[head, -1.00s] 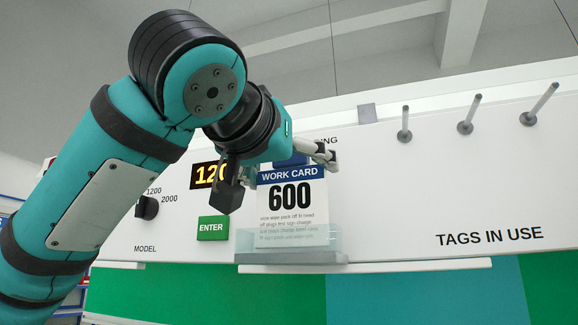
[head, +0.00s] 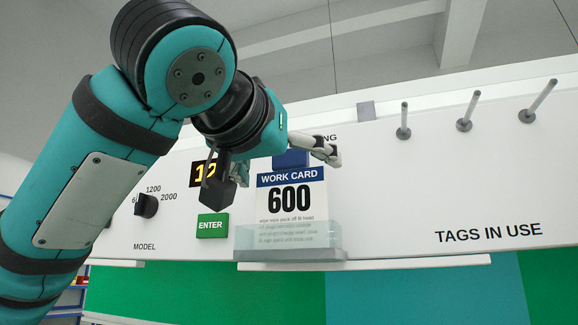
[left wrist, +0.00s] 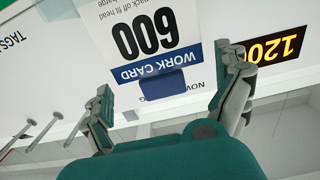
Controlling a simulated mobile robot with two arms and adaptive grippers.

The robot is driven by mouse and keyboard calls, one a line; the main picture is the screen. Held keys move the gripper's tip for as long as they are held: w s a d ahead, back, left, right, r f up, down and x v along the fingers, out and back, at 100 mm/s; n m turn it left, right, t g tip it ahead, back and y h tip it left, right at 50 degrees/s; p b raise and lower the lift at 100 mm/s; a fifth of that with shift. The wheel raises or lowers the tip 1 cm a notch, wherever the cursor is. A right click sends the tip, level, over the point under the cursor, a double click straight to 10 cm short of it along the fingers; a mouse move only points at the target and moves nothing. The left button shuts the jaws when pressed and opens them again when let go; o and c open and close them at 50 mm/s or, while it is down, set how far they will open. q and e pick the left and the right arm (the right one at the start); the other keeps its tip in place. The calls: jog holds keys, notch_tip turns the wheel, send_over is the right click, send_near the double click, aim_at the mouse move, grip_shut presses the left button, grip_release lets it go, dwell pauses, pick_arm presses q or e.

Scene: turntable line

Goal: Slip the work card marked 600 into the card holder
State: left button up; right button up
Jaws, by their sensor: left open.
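The work card marked 600 (head: 290,200) stands upright in the clear card holder (head: 290,241), its lower part behind the holder's see-through front. The card also shows upside down in the left wrist view (left wrist: 155,35), with a blue tab (left wrist: 162,84) at its top edge. My left gripper (head: 272,172) is open at the upper left of the card. In the left wrist view its two fingers (left wrist: 168,92) are spread wide on either side of the tab, apart from it. My right gripper is not in view.
A green ENTER button (head: 212,225), a lit display (head: 203,175) and a black model knob (head: 147,205) are left of the holder. Several grey pegs (head: 465,112) stick out at the upper right above "TAGS IN USE". The panel between is bare.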

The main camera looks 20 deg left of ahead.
pick_arm(q)
jog(key=s, duration=1)
jog(key=shift+s+a, duration=0.2)
jog(key=shift+s, duration=0.15)
